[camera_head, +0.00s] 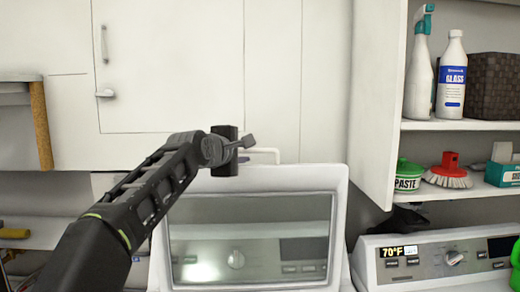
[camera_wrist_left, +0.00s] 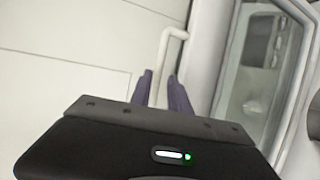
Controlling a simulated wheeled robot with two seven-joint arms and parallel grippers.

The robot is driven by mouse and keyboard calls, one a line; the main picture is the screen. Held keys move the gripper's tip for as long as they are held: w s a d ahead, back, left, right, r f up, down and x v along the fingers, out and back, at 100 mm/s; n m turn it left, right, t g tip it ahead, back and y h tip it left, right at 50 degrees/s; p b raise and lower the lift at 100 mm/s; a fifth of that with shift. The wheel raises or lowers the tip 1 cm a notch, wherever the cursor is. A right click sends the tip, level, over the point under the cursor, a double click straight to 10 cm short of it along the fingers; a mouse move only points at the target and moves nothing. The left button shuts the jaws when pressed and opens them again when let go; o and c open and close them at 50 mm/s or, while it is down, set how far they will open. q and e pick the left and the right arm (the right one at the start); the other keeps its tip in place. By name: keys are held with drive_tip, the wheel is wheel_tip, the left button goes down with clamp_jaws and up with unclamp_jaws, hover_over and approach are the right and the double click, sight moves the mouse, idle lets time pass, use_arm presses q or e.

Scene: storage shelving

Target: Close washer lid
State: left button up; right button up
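The washer lid (camera_head: 340,225) stands raised, with a white frame and a dark glass window that shows a control panel and knob. In the left wrist view the lid (camera_wrist_left: 222,85) is at the right, tilted. A thin white bar handle (camera_head: 268,150) is at its top edge; it also shows in the left wrist view (camera_wrist_left: 163,55). My left gripper (camera_head: 246,143) is at the left end of this handle. In the left wrist view its two dark fingers (camera_wrist_left: 160,88) are apart, with the handle running down between them. Whether they touch it is unclear. My right gripper is not in view.
White cabinet doors (camera_head: 175,65) stand behind. At right, a shelf (camera_head: 460,125) holds a spray bottle (camera_head: 420,75), a glass cleaner bottle (camera_head: 452,80), a woven basket (camera_head: 495,85), a paste tub (camera_head: 407,178) and a red brush (camera_head: 448,170). A control panel (camera_head: 425,265) is below.

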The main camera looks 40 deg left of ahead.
sight(251, 151)
use_arm(q)
drive_tip(key=shift+w+a, duration=0.1)
drive_tip(key=shift+w, duration=0.2)
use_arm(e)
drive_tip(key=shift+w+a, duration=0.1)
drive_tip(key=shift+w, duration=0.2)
use_arm(q)
drive_tip(key=shift+s+r, duration=0.1)
drive_tip(key=shift+w+a+p, duration=0.15)
drive_tip(key=shift+w+p, duration=0.2)
drive_tip(key=shift+w, duration=0.25)
drive_tip(key=p+x, duration=0.2)
drive_tip(key=x, duration=0.4)
drive_tip(key=shift+w+a+f, duration=0.1)
drive_tip(key=shift+w+f, duration=0.15)
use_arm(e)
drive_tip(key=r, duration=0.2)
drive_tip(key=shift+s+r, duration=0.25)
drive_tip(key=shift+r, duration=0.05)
use_arm(q)
drive_tip(key=shift+c, duration=0.4)
clamp_jaws()
